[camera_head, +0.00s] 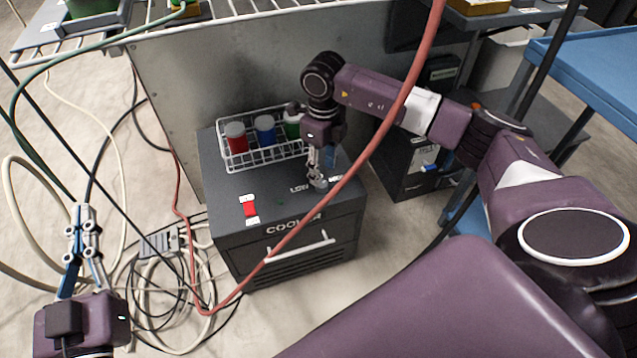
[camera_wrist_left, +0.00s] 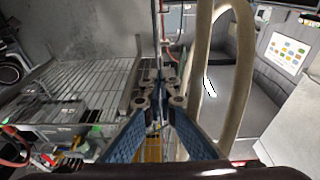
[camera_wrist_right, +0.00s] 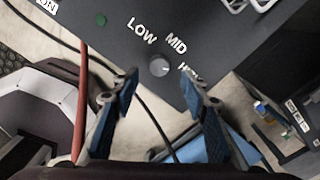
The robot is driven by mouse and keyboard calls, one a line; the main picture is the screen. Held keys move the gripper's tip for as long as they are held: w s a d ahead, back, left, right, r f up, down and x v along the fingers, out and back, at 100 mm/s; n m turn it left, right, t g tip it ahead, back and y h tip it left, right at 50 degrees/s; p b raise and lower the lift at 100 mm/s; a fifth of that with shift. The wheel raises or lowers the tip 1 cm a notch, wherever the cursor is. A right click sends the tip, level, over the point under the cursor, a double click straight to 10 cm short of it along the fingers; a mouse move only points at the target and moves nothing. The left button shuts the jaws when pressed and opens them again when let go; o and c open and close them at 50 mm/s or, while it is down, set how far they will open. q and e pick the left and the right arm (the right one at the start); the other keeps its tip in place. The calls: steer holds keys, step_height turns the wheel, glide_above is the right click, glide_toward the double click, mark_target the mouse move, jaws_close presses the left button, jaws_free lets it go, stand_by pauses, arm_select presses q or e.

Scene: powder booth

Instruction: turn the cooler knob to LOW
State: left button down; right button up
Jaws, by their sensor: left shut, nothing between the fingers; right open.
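The dark grey cooler (camera_head: 230,200) stands on the floor with a small grey round knob (camera_wrist_right: 159,67) on its top. The labels LOW (camera_wrist_right: 141,31), MID (camera_wrist_right: 176,43) and a partly hidden HIGH lie around the knob. A light mark on the knob seems to point toward HIGH, but it is small. My right gripper (camera_head: 318,178) is over the knob; in the right wrist view its open fingers (camera_wrist_right: 161,82) spread to either side of the knob, with nothing held. My left gripper (camera_head: 84,212) is shut and empty, left of the cooler; it also shows in the left wrist view (camera_wrist_left: 160,88).
A white wire basket (camera_head: 262,158) with red, blue and green jars sits behind the knob on the cooler. A red hose (camera_head: 375,140) crosses in front of the cooler. A red and white switch (camera_head: 250,209) is on its top. Cables (camera_head: 160,280) lie on the floor.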

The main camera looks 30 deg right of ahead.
mark_target(322, 184)
step_height(322, 184, down, 5)
steer(key=shift+r+b, duration=0.1)
steer(key=shift+b, duration=0.5)
arm_select(q)
step_height(322, 184, up, 8)
steer(key=s+t+h, duration=0.1)
steer(key=s+t, duration=0.2)
steer(key=t, duration=0.1)
steer(key=shift+d+h, duration=0.15)
steer(key=shift+h, duration=0.15)
arm_select(e)
steer(key=shift+f, duration=0.3)
steer(key=shift+c, duration=0.5)
jaws_close()
